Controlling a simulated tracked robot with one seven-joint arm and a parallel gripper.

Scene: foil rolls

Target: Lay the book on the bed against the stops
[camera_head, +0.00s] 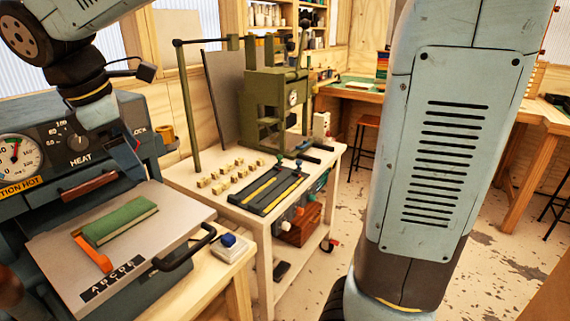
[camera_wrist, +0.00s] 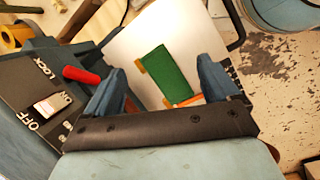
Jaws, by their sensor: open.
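The green book (camera_head: 120,222) lies flat on the pale bed (camera_head: 185,213) of the heated press, its light page edge facing the front. The orange stops (camera_head: 95,254) are at the book's left end in the head view; I cannot tell whether the book touches them. In the wrist view the book (camera_wrist: 166,74) lies between and beyond my fingers, with an orange stop (camera_wrist: 188,101) at its near end and a bit of orange at its left edge. My gripper (camera_wrist: 161,66) is open and empty, apart from the book. In the head view it hangs over the back of the bed.
The press has a HEAT dial and a gauge (camera_head: 16,155). A black handle (camera_head: 188,250) juts from the bed's right edge. A blue button box (camera_head: 229,246) sits nearby. A red lever (camera_wrist: 80,75) shows left.

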